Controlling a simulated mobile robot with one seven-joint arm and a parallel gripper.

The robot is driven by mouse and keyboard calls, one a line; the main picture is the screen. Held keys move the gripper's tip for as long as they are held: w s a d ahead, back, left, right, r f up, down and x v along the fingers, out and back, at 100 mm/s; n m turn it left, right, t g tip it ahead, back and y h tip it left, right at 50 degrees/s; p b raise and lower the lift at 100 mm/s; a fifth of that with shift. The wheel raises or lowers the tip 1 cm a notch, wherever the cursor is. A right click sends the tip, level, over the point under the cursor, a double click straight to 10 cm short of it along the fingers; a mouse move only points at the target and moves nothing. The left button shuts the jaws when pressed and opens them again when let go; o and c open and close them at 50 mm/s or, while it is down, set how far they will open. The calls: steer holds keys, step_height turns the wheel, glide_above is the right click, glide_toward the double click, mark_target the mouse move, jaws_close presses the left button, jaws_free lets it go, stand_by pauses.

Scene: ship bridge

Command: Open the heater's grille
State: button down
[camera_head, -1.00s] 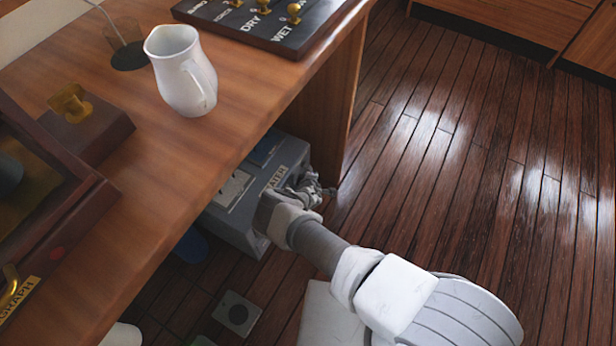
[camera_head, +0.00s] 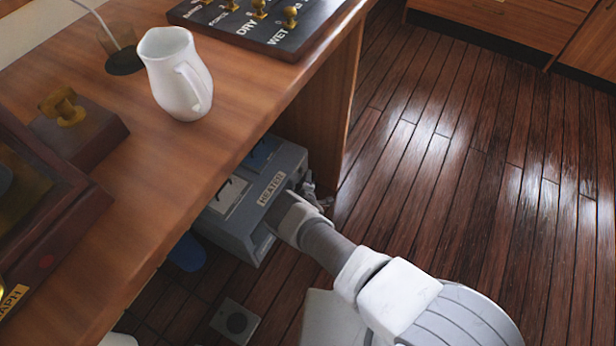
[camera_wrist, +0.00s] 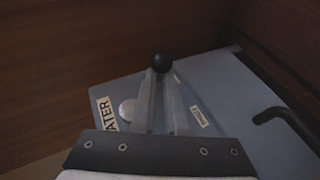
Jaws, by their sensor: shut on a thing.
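In the head view my gripper (camera_head: 312,192) is at the heater's right side, mostly hidden by my wrist. I cannot tell the grille apart.
The wooden desk (camera_head: 140,190) overhangs the heater and carries a white jug (camera_head: 178,75) near its edge. The desk's side panel (camera_head: 325,110) stands behind the heater. A small grey plate (camera_head: 235,321) lies on the floor. The floor to the right is clear.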

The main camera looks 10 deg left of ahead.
steer(key=shift+s+d+f, duration=0.1)
steer(key=shift+d+f, duration=0.1)
steer(key=shift+d, duration=0.05)
steer(key=c, duration=0.9)
jaws_free()
steer(key=shift+c, duration=0.2)
steer(key=shift+a+r, duration=0.1)
